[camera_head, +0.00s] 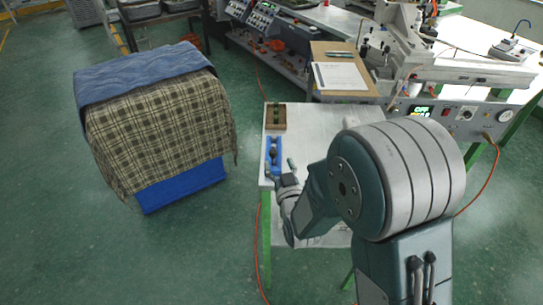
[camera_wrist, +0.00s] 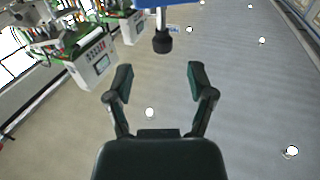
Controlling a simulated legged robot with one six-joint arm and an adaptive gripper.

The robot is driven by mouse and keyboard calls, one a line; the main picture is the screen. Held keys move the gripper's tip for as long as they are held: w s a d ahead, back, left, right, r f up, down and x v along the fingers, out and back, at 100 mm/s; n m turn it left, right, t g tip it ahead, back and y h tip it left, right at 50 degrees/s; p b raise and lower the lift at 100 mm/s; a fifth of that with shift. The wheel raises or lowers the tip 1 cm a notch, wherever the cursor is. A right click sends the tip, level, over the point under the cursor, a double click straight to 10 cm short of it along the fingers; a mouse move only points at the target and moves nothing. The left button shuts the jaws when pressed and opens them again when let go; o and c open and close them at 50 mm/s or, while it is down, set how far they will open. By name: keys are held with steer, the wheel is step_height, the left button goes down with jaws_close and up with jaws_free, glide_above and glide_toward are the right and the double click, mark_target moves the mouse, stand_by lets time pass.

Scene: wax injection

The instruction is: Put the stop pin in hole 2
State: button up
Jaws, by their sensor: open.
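A blue fixture (camera_head: 268,156) lies near the left edge of the white table, with small dark parts on it. A brown block (camera_head: 275,117) with dark slots stands just behind it. My gripper (camera_head: 283,172) is at the front end of the blue fixture, partly hidden by my wrist. In the wrist view my gripper (camera_wrist: 160,75) is open, with nothing between its fingers. Past the fingertips a short black knob-like part (camera_wrist: 162,41) extends from a blue piece (camera_wrist: 150,3) at the top edge. I cannot tell whether it is the stop pin. Hole 2 cannot be made out.
The white table (camera_head: 312,125) has bare room right of the brown block. A clipboard with paper (camera_head: 340,76) and a press machine (camera_head: 445,70) stand behind. A cloth-covered stack (camera_head: 160,125) stands on the floor at left, with a gap to the table.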

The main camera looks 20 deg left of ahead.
mark_target(274, 156)
steer(key=shift+w, duration=0.3)
steer(key=x, duration=0.5)
steer(key=shift+s+a+f, duration=0.15)
steer(key=shift+a+f, duration=0.05)
steer(key=shift+a, duration=0.2)
steer(key=shift+d, duration=0.2)
jaws_close()
